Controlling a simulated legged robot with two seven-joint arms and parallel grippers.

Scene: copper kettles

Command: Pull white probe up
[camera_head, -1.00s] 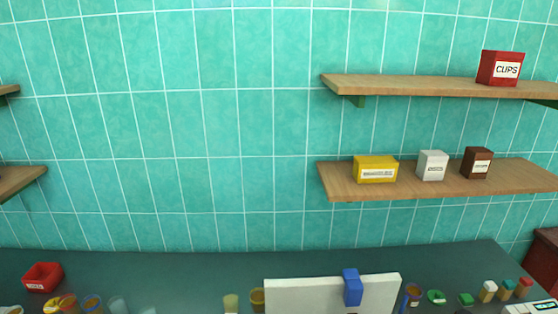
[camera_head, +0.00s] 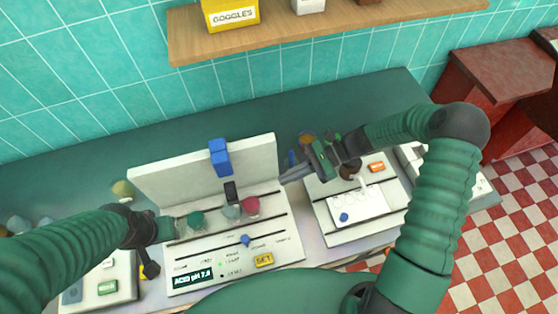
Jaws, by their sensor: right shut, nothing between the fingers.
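The large white device (camera_head: 185,280) has a tall white back panel, a blue block (camera_head: 220,157) on that panel and a dark probe-like part (camera_head: 230,192) below the block. I cannot clearly pick out a white probe; a small pale upright piece (camera_head: 362,182) stands on the white unit (camera_head: 345,232) at the right. My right gripper (camera_head: 284,180) is shut and empty, its fingers pointing left beside the right end of the back panel. My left gripper (camera_head: 176,229) is at the device's left edge; its fingertips are unclear.
Green, pale and red rounded pieces (camera_head: 250,206) sit along the device's slot. A yellow SET button (camera_head: 264,260) and an "ACID pH 7.0" display (camera_head: 192,279) are at its front. A shelf with a yellow GOGGLES box (camera_head: 231,14) is above. The dark counter behind the panel is mostly clear.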

